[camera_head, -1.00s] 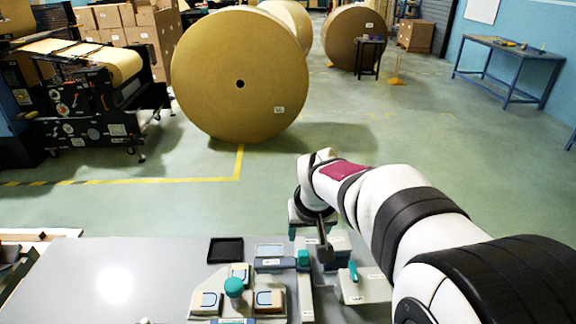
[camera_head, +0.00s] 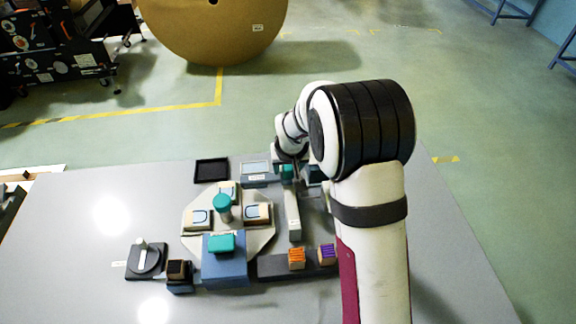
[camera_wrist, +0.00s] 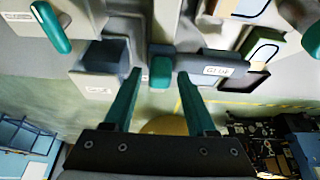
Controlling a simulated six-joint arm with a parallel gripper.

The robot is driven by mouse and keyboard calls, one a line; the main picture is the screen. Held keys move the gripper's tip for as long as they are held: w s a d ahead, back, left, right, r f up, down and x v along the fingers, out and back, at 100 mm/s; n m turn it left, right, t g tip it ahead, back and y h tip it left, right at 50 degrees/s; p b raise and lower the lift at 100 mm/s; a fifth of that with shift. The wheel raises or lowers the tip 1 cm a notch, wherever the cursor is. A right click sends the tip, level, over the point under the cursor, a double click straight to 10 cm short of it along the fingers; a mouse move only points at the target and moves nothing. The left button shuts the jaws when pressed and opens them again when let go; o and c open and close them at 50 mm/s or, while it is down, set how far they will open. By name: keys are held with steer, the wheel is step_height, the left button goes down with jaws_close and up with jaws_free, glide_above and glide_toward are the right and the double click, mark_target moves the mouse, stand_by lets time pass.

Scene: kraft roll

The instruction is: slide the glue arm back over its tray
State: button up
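The teal knob of the glue arm (camera_head: 287,171) stands just right of the glue tray (camera_head: 255,168), a grey box with a pale top. In the wrist view the knob (camera_wrist: 160,72) sits on a dark block beside the grey part labelled GLUE (camera_wrist: 215,70). My gripper (camera_wrist: 159,78) is open, one teal finger on each side of the knob with gaps showing. I cannot tell how deep the knob is between the fingertips. In the head view my arm hides most of the gripper.
A pale bar (camera_head: 293,218) runs toward the front from the knob. A grey open bin (camera_wrist: 105,55) and a teal lever (camera_wrist: 50,27) are close to the left finger. An octagonal plate (camera_head: 262,238) with teal-topped post and a black tray (camera_head: 211,170) lie left.

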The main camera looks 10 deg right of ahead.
jaws_close()
steer(key=shift+w, duration=0.1)
stand_by(1.1)
